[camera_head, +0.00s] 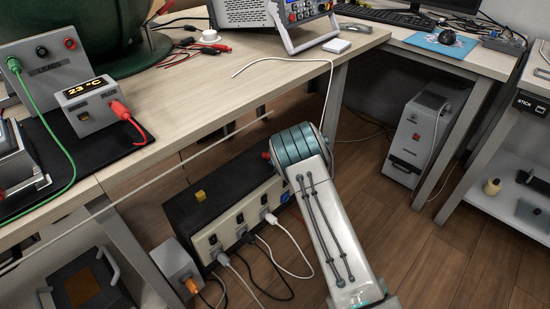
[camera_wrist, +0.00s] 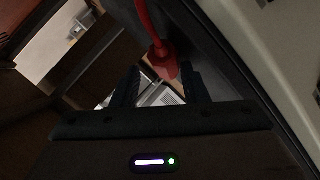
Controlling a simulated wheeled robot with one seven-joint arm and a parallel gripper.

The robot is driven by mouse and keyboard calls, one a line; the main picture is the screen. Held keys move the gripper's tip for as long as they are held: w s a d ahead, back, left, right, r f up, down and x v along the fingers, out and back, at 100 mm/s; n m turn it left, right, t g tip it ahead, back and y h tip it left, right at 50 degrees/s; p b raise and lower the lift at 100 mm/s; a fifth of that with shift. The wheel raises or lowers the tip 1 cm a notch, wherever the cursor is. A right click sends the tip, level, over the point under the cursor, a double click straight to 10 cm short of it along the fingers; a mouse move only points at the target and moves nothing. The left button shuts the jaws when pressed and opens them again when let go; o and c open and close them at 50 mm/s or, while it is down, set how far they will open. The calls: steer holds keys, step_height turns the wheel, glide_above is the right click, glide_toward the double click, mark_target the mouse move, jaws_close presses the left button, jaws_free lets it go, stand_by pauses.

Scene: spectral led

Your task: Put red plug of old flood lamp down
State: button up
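A red plug (camera_wrist: 165,68) on a red cable shows in the wrist view, at the tips of my gripper (camera_wrist: 162,85). The two dark fingers stand apart on either side of it, with a visible gap on the left; on the right the plug is very close to the finger, and I cannot tell if they touch. In the head view my arm reaches down beside the black socket box and hides my gripper. A small red piece (camera_head: 266,156) peeks out at the arm's left; I cannot tell if it is the same plug. No flood lamp can be made out.
The socket box (camera_head: 203,238) holds several plugs with cables and has a yellow block (camera_head: 200,196) on top. A wooden workbench (camera_head: 190,100) with instruments lies above it. A grey device (camera_head: 415,140) stands under the right table.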

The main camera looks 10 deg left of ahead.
steer(key=shift+s+a+f, duration=0.15)
steer(key=shift+s+f, duration=0.3)
steer(key=shift+f, duration=0.2)
steer(key=shift+r+p, duration=0.35)
steer(key=shift+r, duration=0.1)
steer(key=s+d+r+m+g+h+p, duration=0.15)
steer(key=s+d+r+m+h, duration=0.25)
steer(key=s+d+r+m, duration=0.5)
steer(key=s+d+r+m+h+p, duration=0.3)
steer(key=s+d+r, duration=0.4)
steer(key=d+r, duration=0.65)
steer(key=s+r+m+g, duration=0.3)
steer(key=s, duration=1.1)
steer(key=s+d+r+m+g, duration=0.1)
steer(key=s+r+m+g, duration=0.2)
steer(key=s, duration=1.2)
steer(key=shift+s+d+r+m+g+h, duration=0.15)
steer(key=shift+s+r+m+g+h, duration=0.15)
steer(key=shift+r, duration=0.25)
